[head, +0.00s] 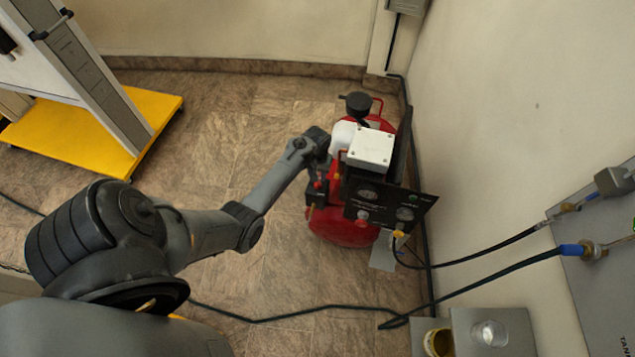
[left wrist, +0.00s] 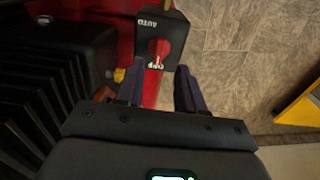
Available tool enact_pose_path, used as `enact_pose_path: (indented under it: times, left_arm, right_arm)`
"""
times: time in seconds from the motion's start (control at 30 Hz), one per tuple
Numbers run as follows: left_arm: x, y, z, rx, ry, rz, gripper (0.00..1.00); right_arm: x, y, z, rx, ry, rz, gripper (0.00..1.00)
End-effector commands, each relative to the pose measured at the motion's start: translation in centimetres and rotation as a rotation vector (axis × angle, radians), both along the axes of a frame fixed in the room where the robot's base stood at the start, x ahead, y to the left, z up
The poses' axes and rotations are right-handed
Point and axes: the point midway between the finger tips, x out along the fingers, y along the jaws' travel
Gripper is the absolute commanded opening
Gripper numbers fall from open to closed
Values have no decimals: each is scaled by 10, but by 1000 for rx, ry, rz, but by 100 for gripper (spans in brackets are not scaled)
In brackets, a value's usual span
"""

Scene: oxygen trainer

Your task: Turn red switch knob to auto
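The red switch knob (left wrist: 159,49) sits on a black switch box (left wrist: 178,22) marked AUTO and OFF, both upside down in the left wrist view. A pale mark on the knob appears to point toward OFF. My left gripper (left wrist: 160,78) is open, with its two dark fingers apart and nothing between them. The knob lies just beyond the fingertips, roughly centred between them; I see no contact. In the head view my left gripper (head: 320,168) is beside the red compressor (head: 340,228), partly hidden behind its parts. My right gripper is not in view.
A black gauge panel (head: 385,205) and a white box (head: 370,148) stand close right of my left gripper. Hoses (head: 490,248) run to the right wall. A yellow-based stand (head: 80,140) is at the far left.

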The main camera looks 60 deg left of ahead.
Motion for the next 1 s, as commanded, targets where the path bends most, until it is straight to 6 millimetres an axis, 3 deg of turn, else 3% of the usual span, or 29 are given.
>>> enact_pose_path:
  times: [0.1,0.3,0.77,0.8,1.0]
  left_arm:
    - [0,1,-23,1,2,0,38]
    - [0,0,-45,1,1,0,38]
    - [0,0,-54,1,0,0,38]
    - [0,0,-54,1,0,0,37]
    - [0,0,-54,1,0,0,6]
  right_arm:
    - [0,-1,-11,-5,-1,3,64]
    - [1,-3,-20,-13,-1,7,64]
    - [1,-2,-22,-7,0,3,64]
    - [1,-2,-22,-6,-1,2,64]
    - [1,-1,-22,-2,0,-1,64]
